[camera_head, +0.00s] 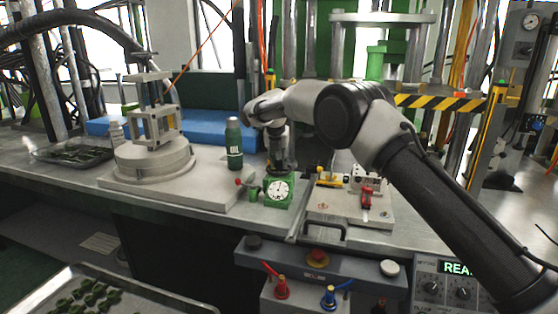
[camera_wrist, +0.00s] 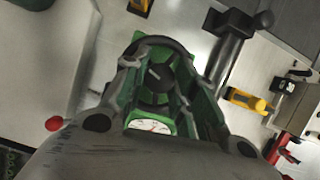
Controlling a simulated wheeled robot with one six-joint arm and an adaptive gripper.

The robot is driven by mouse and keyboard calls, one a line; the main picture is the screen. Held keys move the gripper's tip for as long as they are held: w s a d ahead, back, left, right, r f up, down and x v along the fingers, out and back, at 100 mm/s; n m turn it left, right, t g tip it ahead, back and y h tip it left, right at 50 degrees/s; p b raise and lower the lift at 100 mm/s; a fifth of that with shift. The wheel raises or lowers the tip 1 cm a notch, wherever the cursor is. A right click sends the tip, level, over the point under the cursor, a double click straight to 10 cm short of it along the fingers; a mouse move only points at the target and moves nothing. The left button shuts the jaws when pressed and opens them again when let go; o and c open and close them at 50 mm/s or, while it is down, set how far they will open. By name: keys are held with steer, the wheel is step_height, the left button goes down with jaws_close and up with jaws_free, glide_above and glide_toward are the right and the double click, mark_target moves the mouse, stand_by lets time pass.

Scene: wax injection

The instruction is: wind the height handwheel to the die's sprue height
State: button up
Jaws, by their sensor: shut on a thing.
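My gripper (camera_head: 279,162) points down over a small green unit (camera_head: 270,203) with a white round dial (camera_head: 278,190) at the bench's front. In the wrist view, the green-sided fingers of my gripper (camera_wrist: 163,75) are closed on a dark round handwheel (camera_wrist: 158,42). Its rim shows beyond the fingertips and the rest is hidden between them. The white dial (camera_wrist: 151,127) shows just below the wheel, but its reading is too small to tell. A red-handled clamp (camera_head: 367,200) stands by metal blocks on the plate to the right; I cannot tell which part is the die.
A green bottle (camera_head: 234,145) and a red ball knob (camera_head: 238,181) are close on the left. A metal frame (camera_head: 154,120) stands on a round base farther left. A yellow clamp (camera_head: 330,181) is close right. A control box (camera_head: 315,262) sits below the bench edge.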

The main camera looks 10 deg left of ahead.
steer(key=shift+a+f+m+h, duration=0.15)
steer(key=shift+m+h, duration=0.25)
steer(key=shift+m, duration=0.7)
steer(key=shift+m+g+h, duration=0.3)
steer(key=shift+m+h, duration=0.2)
steer(key=shift+m, duration=0.8)
steer(key=o, duration=1)
steer(key=shift+r, duration=0.25)
steer(key=v, duration=1.1)
steer(key=shift+s+r, duration=0.2)
steer(key=shift+r, duration=0.1)
